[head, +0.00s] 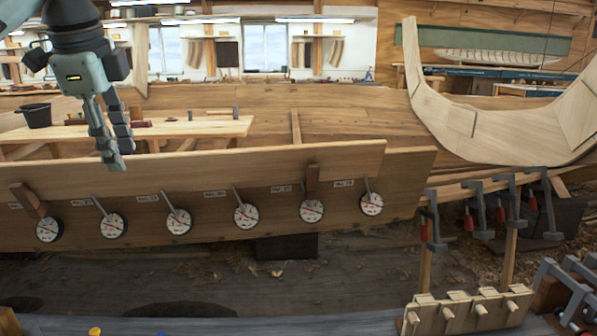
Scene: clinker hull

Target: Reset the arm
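My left gripper (119,160) hangs at the upper left with its fingers pointing down, in front of the hull planking. My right arm and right gripper are not in view.
The plank hull side (250,160) spans the left and middle, with several round dials (246,216) and wooden wedges (312,182) along it. A bench with a dark bucket (37,115) stands behind. Clamps (477,210) hang at right above a wooden peg rack (465,312).

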